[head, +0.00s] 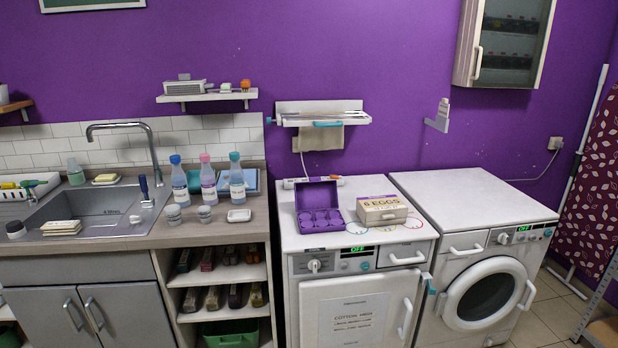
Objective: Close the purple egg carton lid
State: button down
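The purple egg carton (320,220) sits on top of the left white machine in the head view. Its lid (316,194) stands raised at the back, so the carton is open. Its cups face up and look empty, though they are small in this view. A closed beige carton marked "6 EGGS" (382,210) stands just to its right. My gripper is not seen in this view.
The left machine's top (350,188) has some free room behind the beige carton. The right machine's top (460,196) is clear. Several bottles (208,184) stand on the counter to the left. A wall shelf (320,118) with a hanging cloth is above the carton.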

aim_at(315, 194)
jog(key=u, duration=0.05)
jog(key=i, duration=1.4)
jog(key=u, duration=0.15)
